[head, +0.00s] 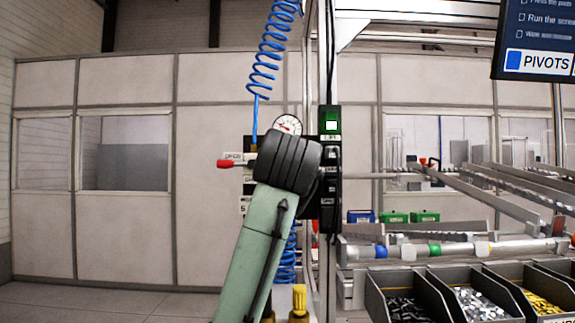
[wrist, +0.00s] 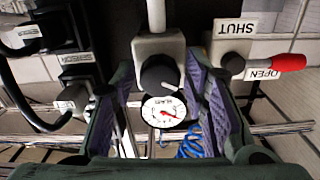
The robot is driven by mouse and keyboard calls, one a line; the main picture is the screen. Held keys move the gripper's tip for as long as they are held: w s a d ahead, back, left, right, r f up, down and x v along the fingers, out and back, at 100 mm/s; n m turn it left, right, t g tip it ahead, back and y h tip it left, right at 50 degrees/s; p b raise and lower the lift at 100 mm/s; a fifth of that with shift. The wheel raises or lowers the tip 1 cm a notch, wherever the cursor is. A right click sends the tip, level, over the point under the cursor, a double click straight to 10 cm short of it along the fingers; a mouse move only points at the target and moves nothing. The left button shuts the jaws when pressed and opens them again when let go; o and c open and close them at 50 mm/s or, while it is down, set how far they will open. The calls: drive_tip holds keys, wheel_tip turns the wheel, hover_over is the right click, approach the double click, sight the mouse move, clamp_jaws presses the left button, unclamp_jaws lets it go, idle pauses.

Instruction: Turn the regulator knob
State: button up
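The regulator knob (wrist: 160,76) is a dark round knob with a pale mark, on a grey regulator body (wrist: 158,45) in the upper middle of the wrist view. A white round gauge (wrist: 165,111) with a red needle shows just below it; the gauge also shows in the head view (head: 288,125). My gripper (wrist: 162,80) is open, its purple-padded fingers on either side of the knob. Narrow gaps seem to show between knob and fingers; I cannot tell whether either touches. In the head view my arm hides the knob and gripper.
A red-handled valve (wrist: 287,63) with SHUT and OPEN labels is close to the right finger in the wrist view. Black cables (wrist: 30,108) and fittings lie left.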

drive_tip(key=c, duration=0.9)
drive_tip(key=shift+o, duration=0.2)
drive_tip(key=shift+m, duration=8.8)
drive_tip(key=o, duration=1.2)
drive_tip(key=shift+c, duration=0.2)
